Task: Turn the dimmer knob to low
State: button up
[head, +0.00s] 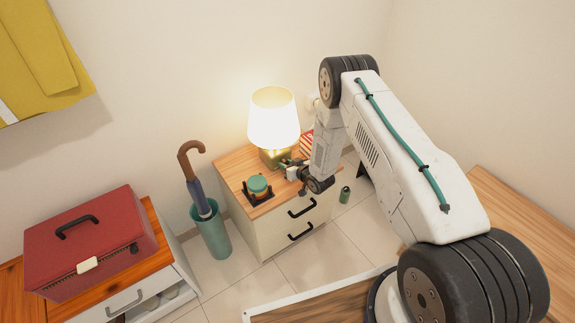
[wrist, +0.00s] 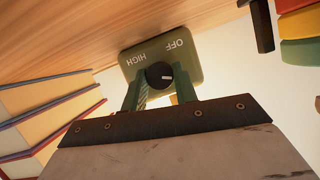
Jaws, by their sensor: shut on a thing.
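The dimmer knob (wrist: 159,75) is small, round and black with a white pointer mark, in the wrist view. It sits on a green-grey box (wrist: 184,66) that reads OFF and HIGH upside down; no LOW label shows. The knob's mark points toward the right in that view. My gripper (wrist: 158,92) has its two green fingers on either side of the knob, shut on it. In the head view my gripper (head: 288,164) is at the lit lamp (head: 273,120), by its olive base (head: 275,157). The knob is too small or hidden to make out there.
The lamp stands on a wood-topped cabinet (head: 226,176) with black handles. Books (head: 306,143) lie close behind my gripper and fill the left of the wrist view (wrist: 45,105). An umbrella stand (head: 211,232) is beside the cabinet.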

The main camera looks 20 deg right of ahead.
jog(key=shift+m+y, duration=0.3)
jog(key=shift+m, duration=0.1)
dwell(0.3)
jog(key=o, duration=1)
jog(key=v, duration=0.7)
jog(key=shift+s+d+r, duration=0.15)
jog(key=shift+s+r, duration=0.1)
